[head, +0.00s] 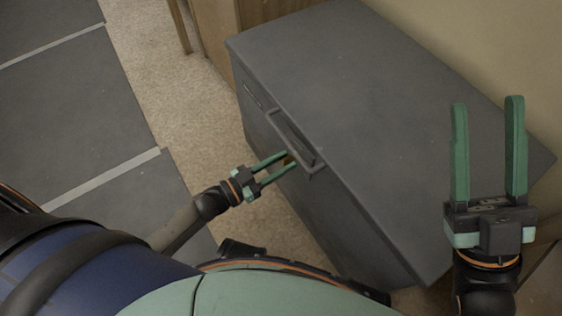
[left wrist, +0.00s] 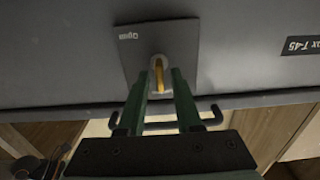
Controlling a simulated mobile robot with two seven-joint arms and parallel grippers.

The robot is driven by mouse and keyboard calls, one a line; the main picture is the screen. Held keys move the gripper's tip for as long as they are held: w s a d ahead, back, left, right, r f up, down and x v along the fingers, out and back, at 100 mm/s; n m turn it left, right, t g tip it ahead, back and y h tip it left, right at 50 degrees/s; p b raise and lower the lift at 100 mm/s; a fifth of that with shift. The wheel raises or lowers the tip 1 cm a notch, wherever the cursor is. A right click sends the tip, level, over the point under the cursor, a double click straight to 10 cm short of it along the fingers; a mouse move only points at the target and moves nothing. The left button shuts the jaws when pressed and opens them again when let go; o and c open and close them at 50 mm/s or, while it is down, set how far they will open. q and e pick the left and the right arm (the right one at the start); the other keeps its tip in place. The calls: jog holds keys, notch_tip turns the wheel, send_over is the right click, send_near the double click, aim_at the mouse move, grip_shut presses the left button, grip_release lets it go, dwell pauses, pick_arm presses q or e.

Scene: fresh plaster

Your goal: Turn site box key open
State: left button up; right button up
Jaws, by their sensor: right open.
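The site box (head: 400,110) is a large dark grey chest. In the left wrist view its front shows a small grey lock plate (left wrist: 185,38) with an upside-down word that seems to read "Open". A yellow key (left wrist: 158,72) stands in the round lock, its bow seen nearly edge-on and upright. My left gripper (head: 290,159) is at the box front beside the handle. In the left wrist view, the left gripper (left wrist: 160,75) has its fingers on either side of the key, apparently with gaps. My right gripper (head: 487,102) is open and empty, raised at the right.
A bar handle (head: 290,138) juts from the box front close by my left fingers. An upside-down label (left wrist: 302,46) ending in "T-45" is on the box front. A wall (head: 500,40) stands behind the box. Carpet and dark mats (head: 70,100) lie clear at the left.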

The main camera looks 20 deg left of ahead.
pick_arm(q)
grip_shut()
jog(key=shift+m, duration=0.3)
dwell(0.3)
jog(key=m, duration=0.4)
jog(key=shift+s+d+m+p, duration=0.1)
jog(key=shift+s+m+p, duration=0.05)
jog(key=shift+m+p, duration=0.2)
jog(key=shift+s+d+f+m+b, duration=0.15)
jog(key=shift+m+b, duration=0.5)
jog(key=shift+m, duration=2.4)
jog(key=shift+w+a+f+m+b, duration=0.1)
jog(key=shift+f+m+b, duration=0.35)
jog(key=shift+m, duration=2.6)
jog(key=shift+s+d+f+m+b, duration=0.1)
jog(key=shift+m+b, duration=0.7)
jog(key=shift+m, duration=2.55)
jog(key=shift+o, duration=1)
grip_release()
jog(key=shift+r, duration=0.1)
